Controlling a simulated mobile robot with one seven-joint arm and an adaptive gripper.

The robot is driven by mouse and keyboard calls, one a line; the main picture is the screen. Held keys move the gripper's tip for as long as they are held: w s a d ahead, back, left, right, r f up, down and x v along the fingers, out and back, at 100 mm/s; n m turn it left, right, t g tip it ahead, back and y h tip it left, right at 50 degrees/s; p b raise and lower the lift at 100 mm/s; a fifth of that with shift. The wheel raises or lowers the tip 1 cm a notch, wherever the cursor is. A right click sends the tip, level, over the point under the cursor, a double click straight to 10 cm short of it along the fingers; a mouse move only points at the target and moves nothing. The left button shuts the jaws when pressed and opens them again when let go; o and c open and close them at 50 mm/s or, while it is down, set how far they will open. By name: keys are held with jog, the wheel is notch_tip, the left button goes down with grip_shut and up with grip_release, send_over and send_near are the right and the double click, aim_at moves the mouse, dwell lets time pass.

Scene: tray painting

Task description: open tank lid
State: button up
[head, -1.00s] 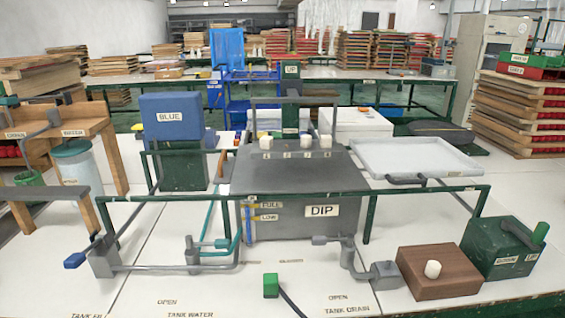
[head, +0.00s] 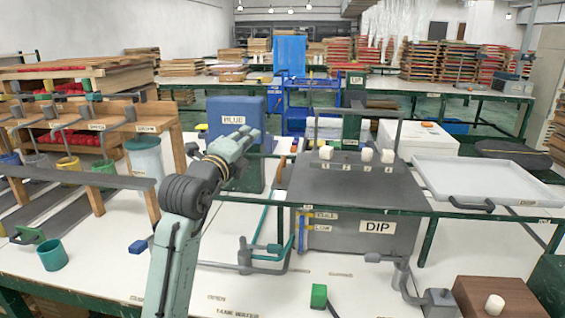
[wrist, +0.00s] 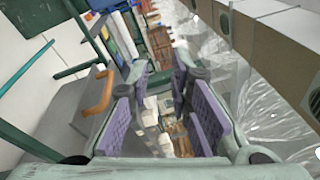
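The grey dip tank (head: 340,233), labelled DIP, stands right of centre in the head view. Its dark grey lid (head: 345,192) lies flat and closed on top. A brown-orange handle (wrist: 100,93) shows at the edge of the grey lid (wrist: 72,112) in the wrist view. My gripper (head: 248,137) is raised to the left of the tank, in front of the blue box. In the wrist view my gripper (wrist: 165,95) has its purple-padded fingers apart with nothing between them. The handle is left of the fingers and is not touched.
A green rail (head: 470,214) runs across the front of the tank. A blue box (head: 237,113) stands behind my gripper. A white tray (head: 475,178) is right of the tank. Several white knobs (head: 365,154) stand along the back of the lid. Grey pipes (head: 255,268) run in front.

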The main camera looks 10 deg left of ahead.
aim_at(282, 160)
jog(key=w+d+f+m+g+h, duration=0.2)
jog(key=w+d+f+m+g, duration=0.15)
jog(key=f, duration=0.45)
jog(key=shift+m, duration=0.45)
jog(key=p+x, duration=0.1)
jog(key=x, duration=0.2)
jog(key=p+x, duration=0.1)
jog(key=x, duration=0.2)
jog(key=p+x, duration=0.2)
jog(key=x, duration=0.1)
jog(key=shift+s+f, duration=0.15)
jog(key=shift+f, duration=0.25)
jog(key=shift+w+d+f, duration=0.15)
jog(key=shift+w+f, duration=0.05)
jog(key=shift+w, duration=0.25)
grip_shut()
